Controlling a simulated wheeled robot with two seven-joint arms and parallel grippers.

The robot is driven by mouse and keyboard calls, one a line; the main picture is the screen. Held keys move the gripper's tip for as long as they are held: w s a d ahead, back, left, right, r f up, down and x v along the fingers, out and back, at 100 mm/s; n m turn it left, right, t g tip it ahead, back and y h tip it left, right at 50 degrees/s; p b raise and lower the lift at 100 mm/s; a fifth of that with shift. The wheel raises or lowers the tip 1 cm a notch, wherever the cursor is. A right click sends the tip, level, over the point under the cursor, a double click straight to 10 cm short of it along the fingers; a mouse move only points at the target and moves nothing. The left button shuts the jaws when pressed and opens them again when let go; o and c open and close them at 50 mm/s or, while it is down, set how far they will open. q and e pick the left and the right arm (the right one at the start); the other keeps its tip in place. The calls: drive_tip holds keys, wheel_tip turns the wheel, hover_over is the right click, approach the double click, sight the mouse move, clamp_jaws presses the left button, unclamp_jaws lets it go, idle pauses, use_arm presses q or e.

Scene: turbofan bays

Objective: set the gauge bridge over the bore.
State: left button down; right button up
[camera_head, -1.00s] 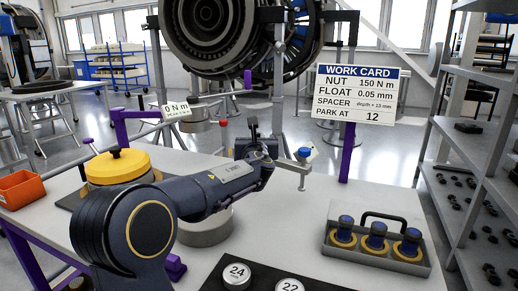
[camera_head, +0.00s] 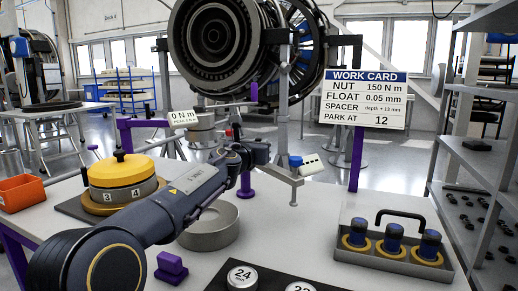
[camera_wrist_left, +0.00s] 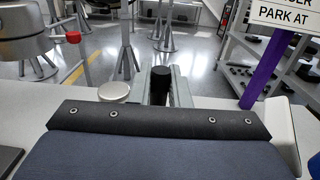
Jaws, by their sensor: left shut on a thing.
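My left gripper (camera_head: 262,152) is shut on the gauge bridge (camera_head: 296,183), a grey bar with a thin downward leg, a blue knob and a small pale readout. The bridge is held above the table, right of and beyond the open grey ring (camera_head: 208,232), whose round bore faces up. The gripper and arm hide part of the bridge and of the ring's far side. In the left wrist view, a black cylinder (camera_wrist_left: 161,87) stands between grey finger parts; the bridge is mostly hidden there. My right gripper is not in view.
A yellow-capped stack (camera_head: 122,175) and an orange bin (camera_head: 21,192) are at left. A purple block (camera_head: 171,266) stands before the ring. A grey tray (camera_head: 390,264) with blue-topped tools is at right. The work card (camera_head: 366,100) stands behind. Table between ring and tray is clear.

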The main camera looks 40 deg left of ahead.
use_arm(q)
drive_tip(key=shift+s+a+f+m+t+h+b, duration=0.15)
drive_tip(key=shift+s+m+h+b, duration=0.15)
drive_tip(key=shift+h+b, duration=0.25)
drive_tip(key=shift+s+a+m+t+h+b, duration=0.1)
drive_tip(key=shift+s+m+t+h+b, duration=0.05)
drive_tip(key=shift+m+h+b, duration=0.4)
drive_tip(key=shift+s+a+r+m+g+h+p, duration=0.1)
drive_tip(key=shift+s+a+m+g+h+p, duration=0.55)
drive_tip(key=shift+m+h+p, duration=1.4)
drive_tip(key=shift+s+a+r+m+g+h+p, duration=0.1)
drive_tip(key=shift+s+a+m+g+h+p, duration=0.8)
drive_tip(key=shift+h, duration=2.05)
drive_tip(key=shift+s+a+m+g+h+p, duration=0.25)
drive_tip(key=shift+s+a+m+h+p, duration=0.3)
drive_tip(key=shift+m+h+p, duration=1.65)
drive_tip(key=shift+h+b, duration=0.3)
drive_tip(key=shift+b, duration=0.25)
drive_tip(key=c, duration=1.4)
unclamp_jaws()
drive_tip(key=shift+w, duration=0.1)
drive_tip(key=shift+c, duration=0.2)
